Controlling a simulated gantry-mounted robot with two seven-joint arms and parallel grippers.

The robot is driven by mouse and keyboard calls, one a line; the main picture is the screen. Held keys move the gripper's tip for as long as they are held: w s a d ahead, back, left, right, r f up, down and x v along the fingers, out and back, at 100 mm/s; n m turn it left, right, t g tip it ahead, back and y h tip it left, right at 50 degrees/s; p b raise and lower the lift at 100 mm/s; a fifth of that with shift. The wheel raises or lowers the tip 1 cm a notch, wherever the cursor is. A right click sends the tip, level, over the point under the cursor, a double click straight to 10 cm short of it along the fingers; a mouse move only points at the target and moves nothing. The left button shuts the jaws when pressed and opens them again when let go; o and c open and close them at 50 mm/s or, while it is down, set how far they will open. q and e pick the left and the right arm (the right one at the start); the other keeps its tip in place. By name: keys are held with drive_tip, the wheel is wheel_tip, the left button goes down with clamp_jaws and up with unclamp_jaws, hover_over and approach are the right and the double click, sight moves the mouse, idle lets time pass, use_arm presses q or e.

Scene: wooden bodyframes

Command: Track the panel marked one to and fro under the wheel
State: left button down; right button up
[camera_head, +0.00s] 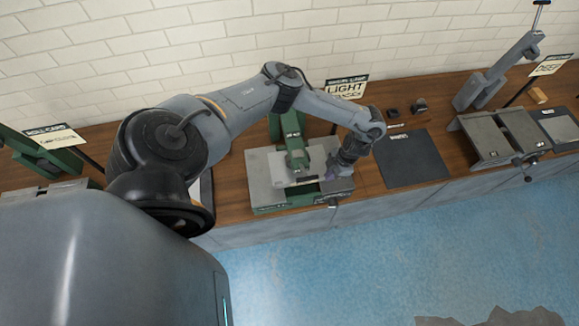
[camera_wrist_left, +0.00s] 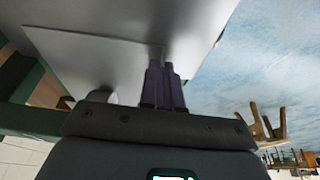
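The machine's green head (camera_head: 296,152) stands over the panel, and the wheel itself is hard to make out. My left gripper (camera_head: 332,173) is at the panel's right end, low over the bed. In the left wrist view the purple fingers (camera_wrist_left: 163,72) are close together at the edge of the panel (camera_wrist_left: 95,65) and look shut on it; the contact is partly hidden. My right gripper is not in view.
A dark mat (camera_head: 410,158) and small dark parts lie to the right. Further right stands a grey machine (camera_head: 500,135) with a raised arm. A crank handle (camera_head: 333,203) sticks out at the bed's front. Blue floor (camera_head: 340,260) is open in front of the bench.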

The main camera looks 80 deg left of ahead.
use_arm(q)
drive_tip(key=shift+s+p, duration=1.15)
drive_tip(key=shift+s, duration=0.7)
drive_tip(key=shift+w, duration=0.1)
drive_tip(key=shift+w+f+b, duration=0.1)
drive_tip(key=shift+w+b, duration=0.05)
drive_tip(key=shift+b, duration=0.15)
drive_tip(key=shift+w+b, duration=1.8)
drive_tip(key=shift+w, duration=0.3)
drive_tip(key=shift+w+b, duration=0.55)
drive_tip(key=shift+w, duration=0.5)
